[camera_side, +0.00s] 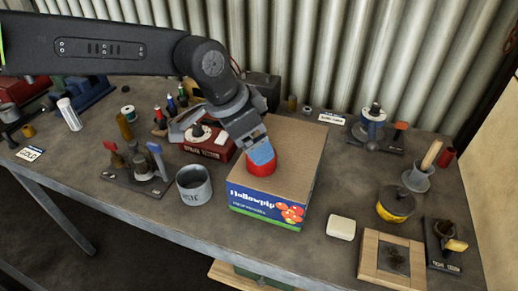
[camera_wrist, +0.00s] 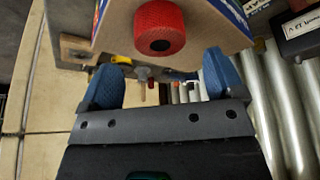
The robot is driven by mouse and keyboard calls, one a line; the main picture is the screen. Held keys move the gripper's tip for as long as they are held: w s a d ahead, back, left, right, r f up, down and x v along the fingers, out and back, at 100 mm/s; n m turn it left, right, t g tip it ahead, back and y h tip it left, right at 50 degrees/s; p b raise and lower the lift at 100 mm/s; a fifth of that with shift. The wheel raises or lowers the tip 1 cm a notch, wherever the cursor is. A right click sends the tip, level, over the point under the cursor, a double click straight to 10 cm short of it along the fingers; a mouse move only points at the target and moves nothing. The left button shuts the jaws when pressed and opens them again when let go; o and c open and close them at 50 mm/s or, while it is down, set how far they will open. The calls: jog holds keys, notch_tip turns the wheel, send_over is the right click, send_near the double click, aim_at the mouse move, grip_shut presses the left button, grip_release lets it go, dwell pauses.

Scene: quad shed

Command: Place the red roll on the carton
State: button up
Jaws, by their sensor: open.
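The red roll (camera_side: 262,168) sits on top of the brown carton (camera_side: 293,150), toward its front left part. The carton has a blue printed front with red fruit. My gripper (camera_side: 260,153) is just above and beside the roll in the side view, its blue fingertip partly covering it. In the wrist view my gripper (camera_wrist: 161,80) shows two blue fingers spread apart with nothing between them. The red roll (camera_wrist: 160,27), with a dark core, lies beyond the fingertips on the carton top (camera_wrist: 212,25). No finger appears to grip it.
A grey mug (camera_side: 194,185) stands left of the carton. A white block (camera_side: 341,227), a wooden frame (camera_side: 370,258) and a yellow-black pot (camera_side: 396,204) lie to the right. A red box (camera_side: 213,145) stands behind left. The corrugated wall (camera_side: 300,50) closes off the back.

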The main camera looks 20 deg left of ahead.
jog(key=v, duration=0.6)
jog(key=shift+r, duration=0.3)
jog(key=s+a+r+n+t+y, duration=0.15)
jog(key=s+a, duration=0.25)
jog(key=a, duration=0.4)
jog(key=s+a+r+n, duration=0.2)
jog(key=s+a+n, duration=0.15)
jog(key=a, duration=0.55)
jog(key=s+a+f+n+y, duration=0.2)
jog(key=s+a+f+n, duration=0.2)
jog(key=s+a, duration=0.6)
jog(key=s+f+t, duration=0.1)
jog(key=s+f, duration=0.1)
jog(key=s, duration=0.1)
jog(key=shift+s, duration=0.3)
